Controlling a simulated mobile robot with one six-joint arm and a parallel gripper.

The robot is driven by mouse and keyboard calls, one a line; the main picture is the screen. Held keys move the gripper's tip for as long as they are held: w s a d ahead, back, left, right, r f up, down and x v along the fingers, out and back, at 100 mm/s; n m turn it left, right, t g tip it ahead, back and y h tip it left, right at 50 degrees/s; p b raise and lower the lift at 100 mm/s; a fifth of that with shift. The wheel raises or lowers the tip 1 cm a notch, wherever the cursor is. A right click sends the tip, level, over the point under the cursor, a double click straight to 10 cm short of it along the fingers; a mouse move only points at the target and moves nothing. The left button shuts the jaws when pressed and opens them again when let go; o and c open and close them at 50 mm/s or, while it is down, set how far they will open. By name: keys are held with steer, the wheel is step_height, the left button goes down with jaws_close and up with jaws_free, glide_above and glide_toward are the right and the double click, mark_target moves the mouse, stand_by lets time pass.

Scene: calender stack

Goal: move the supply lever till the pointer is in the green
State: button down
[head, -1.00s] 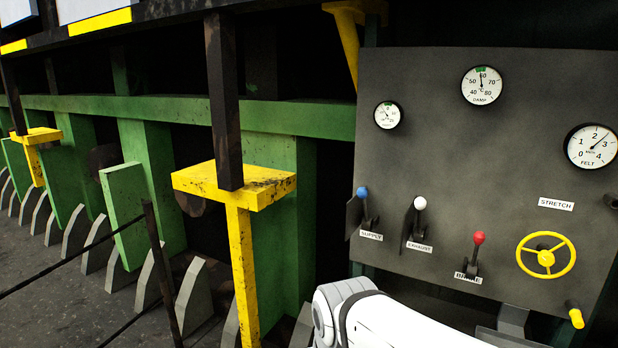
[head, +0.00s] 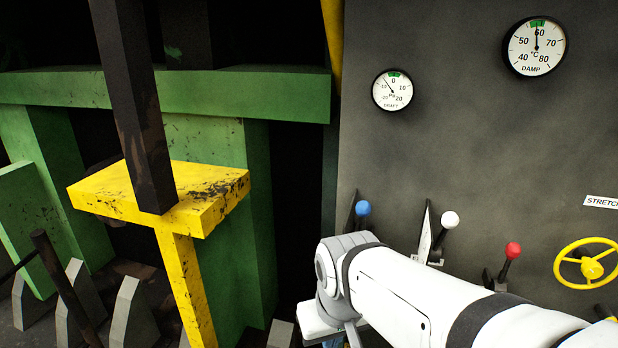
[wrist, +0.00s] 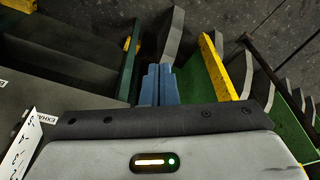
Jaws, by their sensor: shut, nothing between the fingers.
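The supply lever (head: 362,209) has a blue knob and stands at the left of the grey panel. My arm hides its lower part and label. On the draft gauge (head: 392,90) the pointer leans up and left, outside the green mark at the top. On the damp gauge (head: 536,46) the pointer stands near upright at 60, at the green mark. My gripper's blue fingers (wrist: 158,84) are shut and empty in the wrist view. In the head view they are mostly hidden behind my arm, below the supply lever. The wrist view does not show the blue knob.
The white-knobbed exhaust lever (head: 448,220) and red-knobbed brake lever (head: 512,251) stand right of the supply lever. A yellow handwheel (head: 590,262) is further right. A yellow bracket and post (head: 170,195) and green framework (head: 200,85) stand to the left.

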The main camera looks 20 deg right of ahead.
steer(key=shift+s+a, duration=0.1)
steer(key=shift+a, duration=0.05)
steer(key=w+d+r+m+p, duration=0.3)
steer(key=w+d+r, duration=0.35)
steer(key=r, duration=0.25)
steer(key=w+d+r+m+h+p, duration=0.1)
steer(key=w+d+r+m+p, duration=0.15)
steer(key=w+d+r, duration=0.4)
steer(key=w+d+r+m+p, duration=0.35)
steer(key=w+r, duration=0.35)
steer(key=r, duration=0.4)
step_height(320, 180, down, 11)
steer(key=a, duration=0.1)
steer(key=shift+s+a, duration=0.15)
steer(key=shift+a, duration=0.05)
steer(key=shift+f, duration=0.1)
